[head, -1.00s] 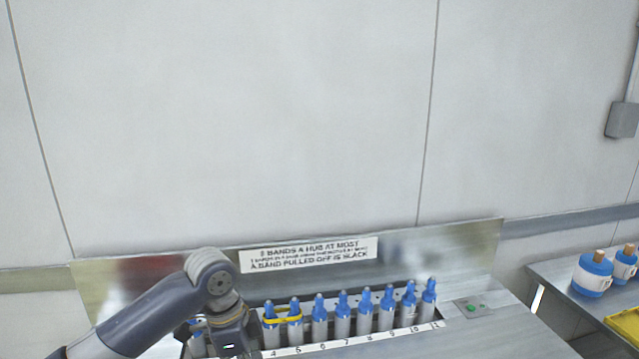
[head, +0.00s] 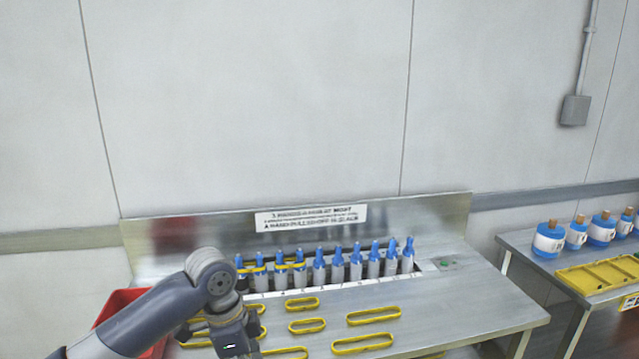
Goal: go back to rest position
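My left arm (head: 150,315) comes in from the lower left and bends down over the bench. Its dark wrist end (head: 232,330) points down near the bottom edge, and the fingers cannot be made out, so open or shut does not show. My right gripper is not in view. Behind the wrist, a row of blue-topped hubs (head: 338,268) stands in the bench (head: 435,305). Yellow bands (head: 291,267) sit around hubs at the row's left end. Several loose yellow bands (head: 374,315) lie flat on the bench top.
A red bin (head: 118,303) is partly hidden behind my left arm. A side table at right holds blue and white canisters (head: 548,240) and a yellow tray (head: 600,275). A sign (head: 310,216) is on the backsplash.

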